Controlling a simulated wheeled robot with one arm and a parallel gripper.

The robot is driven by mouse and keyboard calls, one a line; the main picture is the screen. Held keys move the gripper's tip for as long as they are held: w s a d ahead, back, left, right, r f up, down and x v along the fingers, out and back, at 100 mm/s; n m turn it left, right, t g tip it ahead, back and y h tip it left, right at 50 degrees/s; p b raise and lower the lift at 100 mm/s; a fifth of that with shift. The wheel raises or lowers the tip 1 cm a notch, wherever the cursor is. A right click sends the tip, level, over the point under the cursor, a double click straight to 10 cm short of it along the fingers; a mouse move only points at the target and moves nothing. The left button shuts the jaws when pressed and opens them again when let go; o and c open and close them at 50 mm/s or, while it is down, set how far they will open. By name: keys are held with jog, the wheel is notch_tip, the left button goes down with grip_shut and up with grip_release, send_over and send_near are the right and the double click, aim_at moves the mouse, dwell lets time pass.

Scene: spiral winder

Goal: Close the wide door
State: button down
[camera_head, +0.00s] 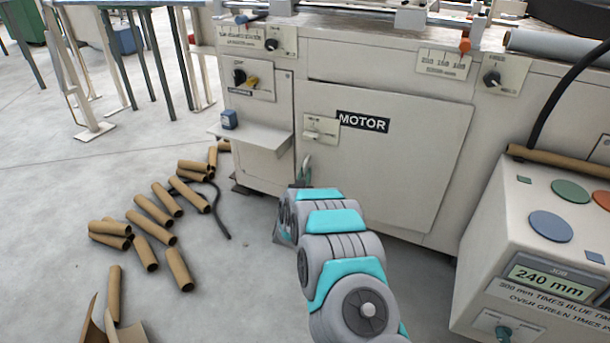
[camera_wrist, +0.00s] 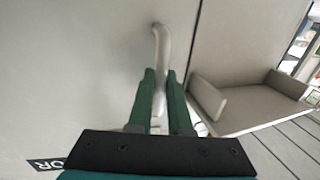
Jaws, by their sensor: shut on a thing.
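The wide door (camera_head: 400,165) is a large pale panel labelled MOTOR on the front of the machine. In the head view it looks nearly flush with the machine front; I cannot tell whether a small gap is left. My gripper (camera_head: 306,172) is at the door's lower left edge, partly hidden behind my arm. In the wrist view, the green fingers of my gripper (camera_wrist: 160,88) are closed around the lower part of a pale curved handle (camera_wrist: 159,42) on the door.
A small shelf (camera_head: 250,133) with a blue object (camera_head: 229,119) juts out left of the door. Several cardboard tubes (camera_head: 150,210) lie on the floor at left. Open floor lies in front.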

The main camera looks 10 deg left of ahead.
aim_at(311, 166)
jog(key=shift+w+d, duration=0.1)
jog(key=shift+w, duration=0.05)
jog(key=shift+w+d, duration=0.2)
jog(key=shift+w, duration=0.65)
jog(key=shift+w+d, duration=0.15)
jog(key=shift+w, duration=0.7)
jog(key=shift+w+d, duration=0.2)
jog(key=shift+w, duration=0.65)
jog(key=c, duration=0.8)
grip_release()
jog(key=shift+d, duration=0.1)
jog(key=shift+c, duration=0.2)
jog(key=shift+s+d, duration=0.1)
jog(key=shift+s, duration=0.3)
jog(key=s+a, duration=0.1)
jog(key=s, duration=0.6)
